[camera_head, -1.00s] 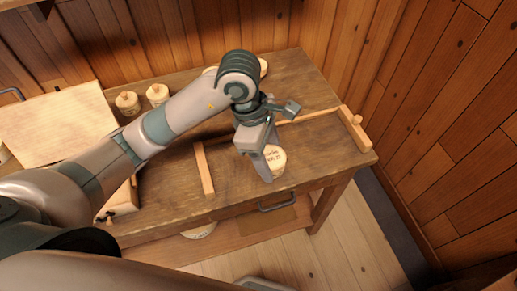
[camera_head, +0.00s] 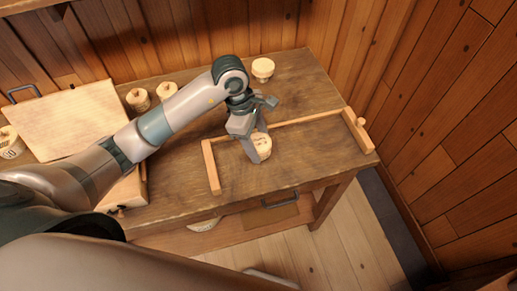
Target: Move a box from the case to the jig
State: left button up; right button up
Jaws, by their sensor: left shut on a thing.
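My left gripper (camera_head: 257,150) is shut on a small round pale wooden box (camera_head: 263,147) with dark markings. One finger covers its left side. The jig is a low wooden frame on the bench, with a left bar (camera_head: 211,167), a long back rail and a right bar. The held box is inside this frame, near the back rail and nearer the left bar; I cannot tell whether it touches the bench. The case (camera_head: 68,118) at the left has a pale wooden lid and is partly hidden by my left arm. My right gripper is not in view.
Two round boxes (camera_head: 138,99) stand behind my left arm, and another (camera_head: 263,69) stands at the back of the bench. One more (camera_head: 10,143) shows at the far left edge. The bench top (camera_head: 325,150) inside the frame's right part is clear. Wooden walls close the back and right.

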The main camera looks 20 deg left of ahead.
aim_at(259, 150)
pick_arm(q)
notch_tip(259, 150, down, 3)
jog(key=shift+f+p, duration=0.2)
jog(key=shift+p, duration=0.75)
jog(key=shift+f, duration=0.15)
jog(key=shift+f, duration=0.1)
jog(key=shift+f+b, duration=0.2)
jog(key=shift+b, duration=0.1)
jog(key=o, duration=1)
jog(key=shift+r, duration=0.1)
jog(key=shift+r+p, duration=0.25)
jog(key=shift+p, duration=0.05)
